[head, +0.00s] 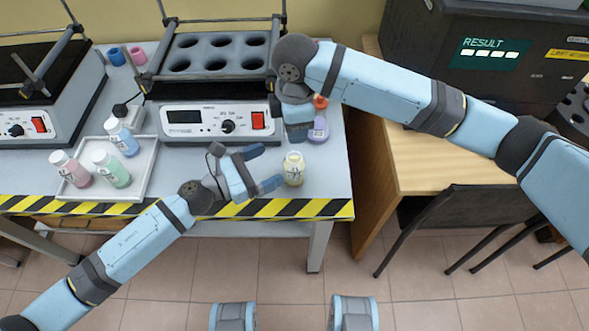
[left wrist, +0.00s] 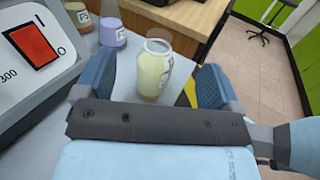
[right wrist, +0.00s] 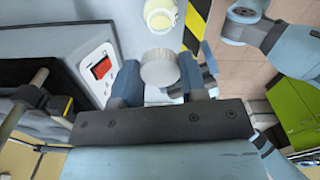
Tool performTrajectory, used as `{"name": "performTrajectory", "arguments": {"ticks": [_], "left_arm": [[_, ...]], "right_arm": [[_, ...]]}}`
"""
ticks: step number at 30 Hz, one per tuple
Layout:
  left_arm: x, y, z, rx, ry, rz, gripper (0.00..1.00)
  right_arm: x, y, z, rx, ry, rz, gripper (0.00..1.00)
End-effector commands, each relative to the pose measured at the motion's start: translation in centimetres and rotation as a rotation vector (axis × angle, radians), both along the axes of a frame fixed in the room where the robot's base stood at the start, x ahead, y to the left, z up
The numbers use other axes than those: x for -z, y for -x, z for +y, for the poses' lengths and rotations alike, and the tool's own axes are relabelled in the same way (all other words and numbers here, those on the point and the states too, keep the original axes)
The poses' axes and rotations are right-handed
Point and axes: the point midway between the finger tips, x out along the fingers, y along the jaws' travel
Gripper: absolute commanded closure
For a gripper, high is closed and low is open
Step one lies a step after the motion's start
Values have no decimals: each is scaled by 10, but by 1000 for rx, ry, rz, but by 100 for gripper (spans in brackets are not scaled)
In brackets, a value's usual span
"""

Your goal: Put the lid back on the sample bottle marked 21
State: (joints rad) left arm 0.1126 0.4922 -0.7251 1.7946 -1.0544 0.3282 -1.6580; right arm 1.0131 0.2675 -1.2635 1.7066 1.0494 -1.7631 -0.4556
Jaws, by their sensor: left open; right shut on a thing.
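The yellow sample bottle (head: 293,170) stands upright and uncapped near the table's front right edge. Its label shows in the left wrist view (left wrist: 152,72), but I cannot read the number. My left gripper (head: 265,168) is open, with its fingers pointing at the bottle from the left; I cannot tell if they touch it. My right gripper (head: 298,132) is shut on a round whitish lid (right wrist: 160,68), above the table and behind the bottle. The lid is hidden in the head view. In the right wrist view the bottle's open mouth (right wrist: 161,18) lies beyond the lid.
A purple container (head: 318,131) stands close behind the bottle, with an orange-topped item (head: 320,102) near it. A heating block (head: 215,120) stands behind my left gripper. A white tray (head: 143,183) at left holds 3 capped bottles. Striped tape (head: 240,209) marks the front edge.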

Motion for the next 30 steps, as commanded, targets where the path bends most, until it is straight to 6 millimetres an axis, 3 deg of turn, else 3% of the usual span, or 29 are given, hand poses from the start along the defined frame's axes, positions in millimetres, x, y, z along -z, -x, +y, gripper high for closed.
{"name": "performTrajectory", "arguments": {"ticks": [11, 21, 30], "left_arm": [[72, 1, -1, -3, 4, 6, 12], [68, -29, -53, -1, 4, 0, 12], [69, -36, -66, 0, 2, 1, 12]], "right_arm": [[0, 0, 0, 1, 0, 0, 82], [0, 0, 0, 1, 0, 0, 82], [0, 0, 0, 1, 0, 0, 82]]}}
